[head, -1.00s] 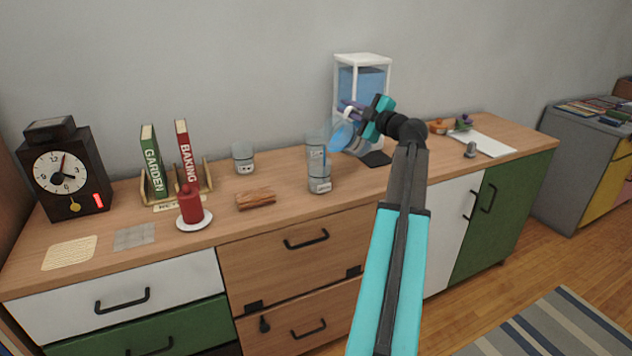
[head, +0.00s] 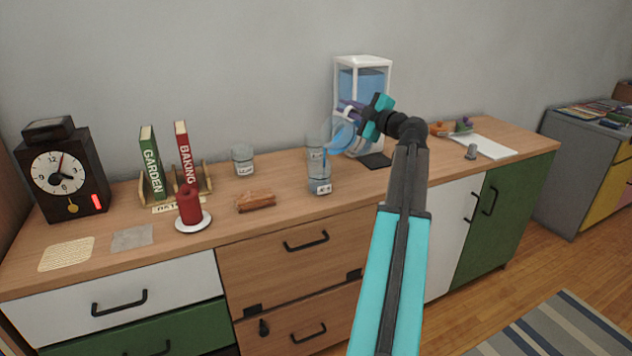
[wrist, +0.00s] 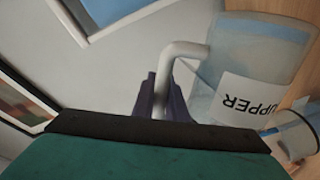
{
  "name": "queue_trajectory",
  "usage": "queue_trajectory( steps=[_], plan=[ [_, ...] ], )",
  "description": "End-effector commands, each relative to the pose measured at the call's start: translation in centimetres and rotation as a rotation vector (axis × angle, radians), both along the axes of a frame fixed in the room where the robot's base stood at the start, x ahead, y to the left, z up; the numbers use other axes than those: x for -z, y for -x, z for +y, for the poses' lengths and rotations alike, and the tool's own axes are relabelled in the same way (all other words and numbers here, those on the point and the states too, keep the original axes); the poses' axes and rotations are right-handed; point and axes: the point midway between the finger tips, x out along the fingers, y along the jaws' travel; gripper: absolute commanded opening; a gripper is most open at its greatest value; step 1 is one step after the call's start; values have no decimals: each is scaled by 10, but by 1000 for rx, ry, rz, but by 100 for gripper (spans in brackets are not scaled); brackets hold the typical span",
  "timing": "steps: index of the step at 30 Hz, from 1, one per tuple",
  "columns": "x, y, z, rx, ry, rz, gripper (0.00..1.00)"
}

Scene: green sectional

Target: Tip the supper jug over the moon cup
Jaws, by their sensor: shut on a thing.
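The clear jug (head: 340,135) is tilted, its mouth toward the left, above and beside the clear glasses. In the wrist view the jug (wrist: 262,50) carries a label reading "UPPER", its first letter hidden. My gripper (head: 352,110) is shut on the jug's pale handle (wrist: 183,50), with its dark purple fingers (wrist: 160,98) around it. A clear glass (head: 319,178) with a small white label stands below the jug's mouth, and another labelled glass (head: 315,148) shows just behind it. I cannot read which is the moon cup. A bluish streak shows between jug and glasses, possibly water.
A third labelled glass (head: 243,158) stands farther left. A water dispenser (head: 362,90) is behind the jug. White paper (head: 485,146) lies right.

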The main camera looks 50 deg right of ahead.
Motion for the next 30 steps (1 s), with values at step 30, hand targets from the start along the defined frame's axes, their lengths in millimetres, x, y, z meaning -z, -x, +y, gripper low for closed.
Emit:
queue_trajectory(
  steps=[30],
  plan=[
    [-4, 0, 2, 0, 28, 2, 0]
  ],
)
